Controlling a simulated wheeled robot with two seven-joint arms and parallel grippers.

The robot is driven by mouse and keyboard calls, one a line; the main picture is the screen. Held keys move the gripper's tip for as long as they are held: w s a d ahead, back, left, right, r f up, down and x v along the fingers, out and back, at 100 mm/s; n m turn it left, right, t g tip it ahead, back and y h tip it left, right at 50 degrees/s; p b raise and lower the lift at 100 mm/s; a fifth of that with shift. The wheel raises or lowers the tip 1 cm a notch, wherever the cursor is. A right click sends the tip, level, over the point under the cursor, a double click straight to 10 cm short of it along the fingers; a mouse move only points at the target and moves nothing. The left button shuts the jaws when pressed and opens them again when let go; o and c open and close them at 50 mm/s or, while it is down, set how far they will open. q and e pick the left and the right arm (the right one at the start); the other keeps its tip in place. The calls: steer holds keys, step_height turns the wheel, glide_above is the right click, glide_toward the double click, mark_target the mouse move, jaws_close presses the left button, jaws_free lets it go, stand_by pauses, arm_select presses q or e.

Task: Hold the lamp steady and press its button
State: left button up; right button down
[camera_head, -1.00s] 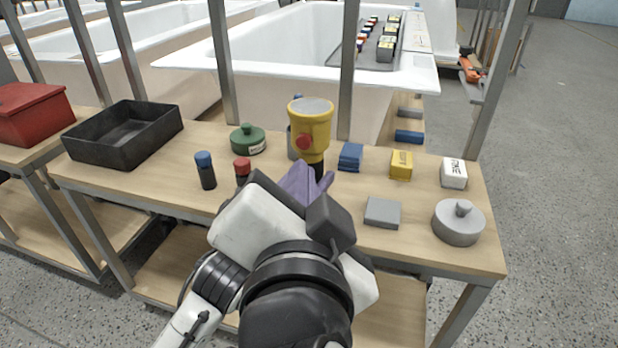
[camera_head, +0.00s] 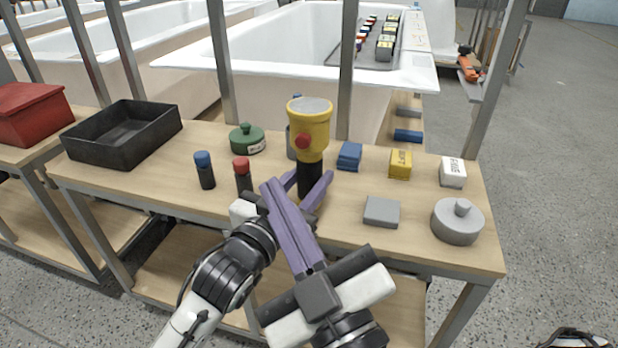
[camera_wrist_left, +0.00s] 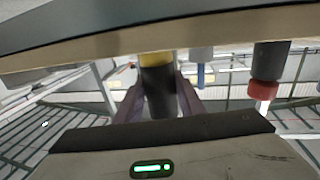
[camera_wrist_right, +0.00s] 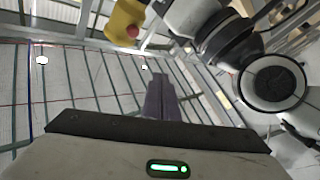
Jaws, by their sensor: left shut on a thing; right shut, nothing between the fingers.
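The lamp (camera_head: 314,140) has a yellow head, a black handle and a red button (camera_head: 302,141) on its side. It stands upright at the middle of the table. My left gripper (camera_head: 311,189) is shut around the black handle, which shows between its fingers in the left wrist view (camera_wrist_left: 160,92). My right gripper (camera_head: 268,187) is shut and empty, its purple fingers pointing up-left, in front of and below the lamp head. The right wrist view shows its closed fingers (camera_wrist_right: 160,90), with the lamp (camera_wrist_right: 124,20) and button (camera_wrist_right: 132,32) apart from them, at upper left.
A blue-capped bottle (camera_head: 205,170) and a red-capped bottle (camera_head: 242,173) stand left of the lamp. Blue (camera_head: 349,156), yellow (camera_head: 400,164), white (camera_head: 453,172) and grey (camera_head: 381,211) blocks and a grey lidded pot (camera_head: 458,222) lie right.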

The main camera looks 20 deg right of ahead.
mark_target(303, 160)
arm_select(q)
steer(key=shift+f, duration=0.1)
arm_select(e)
steer(key=w+d, duration=0.5)
steer(key=w, duration=0.2)
steer(key=shift+w, duration=0.2)
stand_by(1.9)
steer(key=shift+w+d, duration=0.2)
steer(key=shift+w, duration=0.05)
stand_by(0.5)
steer(key=shift+s+a, duration=0.25)
steer(key=shift+s, duration=0.15)
steer(key=s+a, duration=0.3)
steer(key=s, duration=0.2)
steer(key=shift+a, duration=0.2)
stand_by(0.4)
